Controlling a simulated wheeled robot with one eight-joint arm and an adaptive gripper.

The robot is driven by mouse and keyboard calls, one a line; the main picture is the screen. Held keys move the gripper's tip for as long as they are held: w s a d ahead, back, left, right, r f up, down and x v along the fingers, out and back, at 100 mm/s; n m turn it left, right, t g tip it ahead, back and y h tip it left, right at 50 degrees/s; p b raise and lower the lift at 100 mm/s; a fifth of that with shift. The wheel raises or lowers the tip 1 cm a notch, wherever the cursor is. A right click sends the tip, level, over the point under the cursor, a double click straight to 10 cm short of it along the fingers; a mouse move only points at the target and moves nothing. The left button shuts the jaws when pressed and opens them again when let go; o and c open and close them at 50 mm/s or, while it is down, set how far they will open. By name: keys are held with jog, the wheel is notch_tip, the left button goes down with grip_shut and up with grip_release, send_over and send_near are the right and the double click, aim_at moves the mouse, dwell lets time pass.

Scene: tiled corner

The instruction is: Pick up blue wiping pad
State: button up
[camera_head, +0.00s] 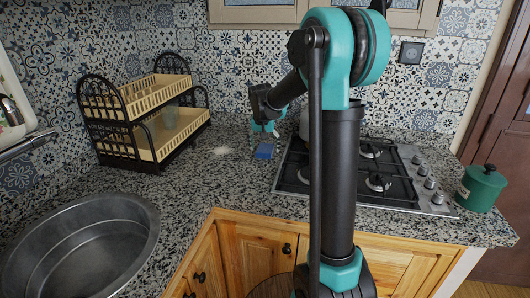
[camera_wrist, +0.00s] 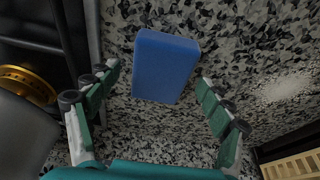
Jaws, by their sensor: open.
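The blue wiping pad (camera_head: 264,151) is a small blue block on the speckled granite counter, just left of the stove in the head view. In the wrist view the pad (camera_wrist: 163,65) lies ahead of and between the two fingers, nearer the top of the picture. My gripper (camera_head: 265,130) is above the pad in the head view, partly overlapping its surroundings. In the wrist view my gripper (camera_wrist: 158,75) is open, with a green finger on each side of the pad and a gap visible between; nothing is held.
A black gas stove (camera_head: 290,180) lies right of the pad, with a pot (camera_head: 304,122) behind my arm. A two-tier dish rack (camera_head: 165,133) stands left. A pale spot (camera_head: 222,151) marks the counter. The round sink (camera_head: 100,225) is at front left; a green canister (camera_head: 481,187) is at right.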

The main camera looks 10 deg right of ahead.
jog(key=shift+f, duration=0.2)
jog(key=shift+c, duration=0.5)
jog(key=c, duration=0.9)
